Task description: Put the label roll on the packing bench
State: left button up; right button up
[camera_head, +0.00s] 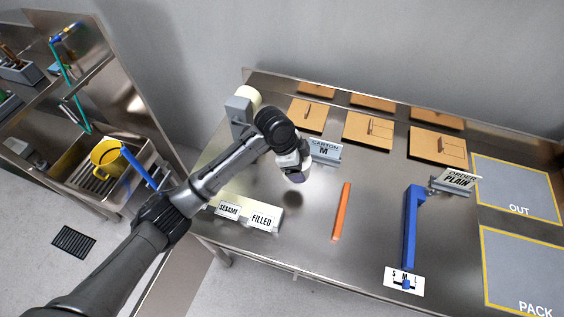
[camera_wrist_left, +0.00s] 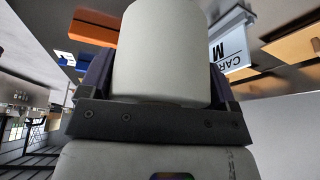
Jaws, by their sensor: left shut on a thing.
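My left gripper (camera_head: 296,174) is over the left half of the steel packing bench (camera_head: 290,225), pointing down. It is shut on the white label roll, of which only a small pale part shows beside the fingers in the head view (camera_head: 307,166). In the left wrist view the label roll (camera_wrist_left: 160,50) is a large, smooth white cylinder between the two dark fingers (camera_wrist_left: 158,85). I cannot tell whether the roll touches the bench top. My right gripper is not in view.
A grey stand with a cream roll (camera_head: 247,96) is behind my left arm. A CARTON M sign (camera_head: 325,151) stands close to the gripper. An orange bar (camera_head: 341,211), a blue bar (camera_head: 411,225) and SESAME and FILLED signs (camera_head: 262,218) are nearby. Flat cartons (camera_head: 368,131) lie along the back.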

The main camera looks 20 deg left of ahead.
pick_arm(q)
jog(key=w+a+f, duration=0.1)
jog(key=a, duration=0.1)
jog(key=w+a+f, duration=0.1)
jog(key=a+f, duration=0.1)
jog(key=a, duration=0.1)
jog(key=w+a+f+b, duration=0.1)
jog(key=a+f, duration=0.1)
jog(key=a, duration=0.1)
jog(key=shift+f+b, duration=0.35)
jog(key=shift+f, duration=1.65)
jog(key=shift+f, duration=0.1)
jog(key=o, duration=0.9)
jog(key=shift+f, duration=0.1)
jog(key=shift+o, duration=0.2)
jog(key=shift+a+r, duration=0.1)
jog(key=shift+r, duration=0.4)
jog(key=p+v, duration=0.1)
jog(key=v, duration=1)
jog(key=shift+r+p, duration=0.2)
jog(key=shift+p, duration=0.2)
jog(key=shift+s, duration=0.1)
